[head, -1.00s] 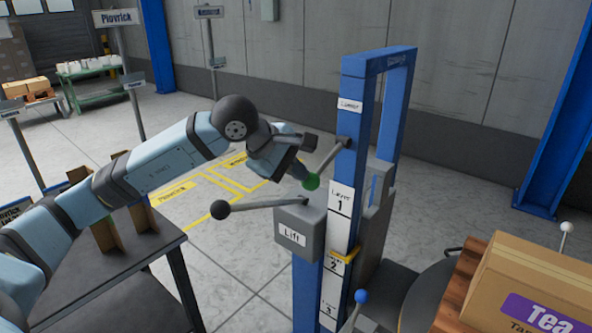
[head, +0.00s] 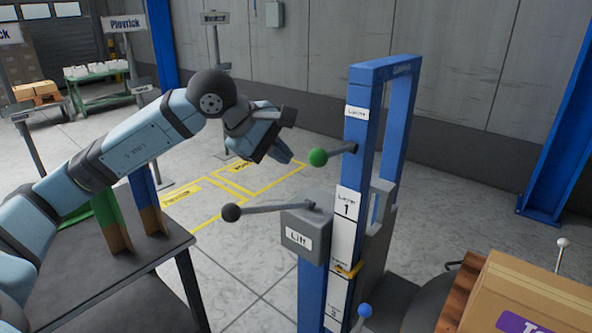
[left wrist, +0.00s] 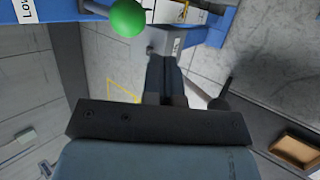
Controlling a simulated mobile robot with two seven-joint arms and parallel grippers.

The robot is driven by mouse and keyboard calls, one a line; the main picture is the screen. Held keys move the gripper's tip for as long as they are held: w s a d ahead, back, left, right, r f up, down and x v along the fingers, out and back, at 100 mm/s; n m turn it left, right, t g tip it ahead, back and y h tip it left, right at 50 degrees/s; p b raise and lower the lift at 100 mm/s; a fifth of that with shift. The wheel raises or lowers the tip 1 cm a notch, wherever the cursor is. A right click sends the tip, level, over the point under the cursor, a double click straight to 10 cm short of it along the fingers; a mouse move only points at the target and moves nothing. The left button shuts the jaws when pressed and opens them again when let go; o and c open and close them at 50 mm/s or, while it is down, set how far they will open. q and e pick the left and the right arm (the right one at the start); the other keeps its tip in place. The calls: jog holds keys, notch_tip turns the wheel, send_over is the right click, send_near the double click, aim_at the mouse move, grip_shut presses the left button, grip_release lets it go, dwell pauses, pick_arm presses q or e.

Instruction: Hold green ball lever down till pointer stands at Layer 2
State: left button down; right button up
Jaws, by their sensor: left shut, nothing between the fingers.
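The green ball (head: 318,157) sits on the end of a grey lever on the blue post (head: 357,140), under a label that looks like "Lower". The lever slants slightly down to the left from the post. My left gripper (head: 284,155) is shut and empty, left of the ball and apart from it. The left wrist view also shows the green ball (left wrist: 127,17), above and left of my shut fingers (left wrist: 165,75). The yellow pointer (head: 348,270) stands below the Layer 1 plate (head: 346,203), at the Layer 2 plate, covering most of its text. My right gripper is not in view.
A black ball lever (head: 231,212) sticks out left from the grey Lift box (head: 307,236). A blue ball (head: 365,310) is at the bottom. A carton (head: 530,285) stands at the right. A dark table (head: 120,275) is at the left.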

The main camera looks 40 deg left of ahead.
pick_arm(q)
jog(key=v, duration=0.6)
jog(key=shift+w+r, duration=0.15)
jog(key=shift+w, duration=0.15)
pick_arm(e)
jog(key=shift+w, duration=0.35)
